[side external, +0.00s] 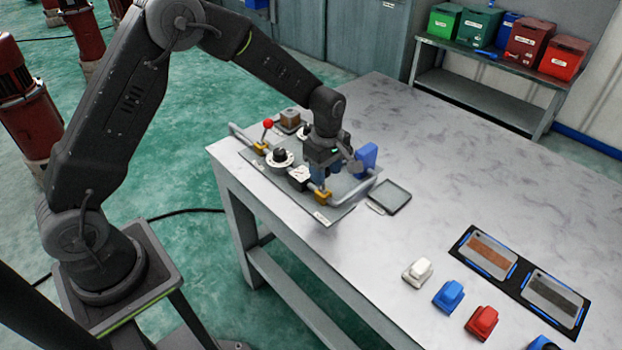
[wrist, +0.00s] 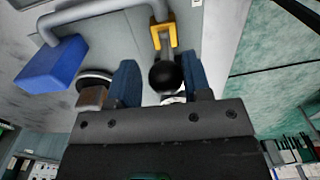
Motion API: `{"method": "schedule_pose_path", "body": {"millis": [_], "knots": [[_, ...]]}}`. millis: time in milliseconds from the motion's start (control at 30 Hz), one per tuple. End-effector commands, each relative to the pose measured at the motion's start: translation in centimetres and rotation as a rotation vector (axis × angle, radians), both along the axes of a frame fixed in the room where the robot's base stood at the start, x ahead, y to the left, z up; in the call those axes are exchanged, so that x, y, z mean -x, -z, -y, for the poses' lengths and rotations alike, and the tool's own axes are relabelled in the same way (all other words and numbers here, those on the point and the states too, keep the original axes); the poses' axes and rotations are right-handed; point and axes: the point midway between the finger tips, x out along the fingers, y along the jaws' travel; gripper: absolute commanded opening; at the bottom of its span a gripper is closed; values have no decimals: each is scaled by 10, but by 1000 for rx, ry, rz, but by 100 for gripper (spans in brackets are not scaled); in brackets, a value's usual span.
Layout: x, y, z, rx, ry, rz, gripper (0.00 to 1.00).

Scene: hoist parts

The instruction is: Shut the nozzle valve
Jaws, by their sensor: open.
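A yellow valve (side external: 323,197) sits on the pipe near the front right of the grey board, on the side with the blue nozzle (side external: 367,157). In the wrist view the yellow valve (wrist: 163,38) has a lever ending in a black ball knob (wrist: 166,77). My gripper (side external: 319,178) is low over the board beside this valve. In the wrist view its blue fingers are apart (wrist: 161,78), one on each side of the black knob. I cannot tell whether either finger touches it. The blue nozzle (wrist: 52,66) is left of the fingers there.
A second yellow valve (side external: 260,147) with a red ball lever (side external: 267,124) stands at the board's left. A round dial (side external: 281,158) and a brown block (side external: 290,117) are close by. A small grey tray (side external: 390,197) lies right of the board. The table (side external: 460,160) beyond is mostly clear.

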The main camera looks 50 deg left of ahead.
Motion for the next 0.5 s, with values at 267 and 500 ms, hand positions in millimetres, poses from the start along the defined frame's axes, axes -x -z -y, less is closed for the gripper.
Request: {"method": "schedule_pose_path", "body": {"millis": [267,500], "knots": [[-11,3,0,0,0,0,45],[-20,5,0,0,0,0,45]]}}
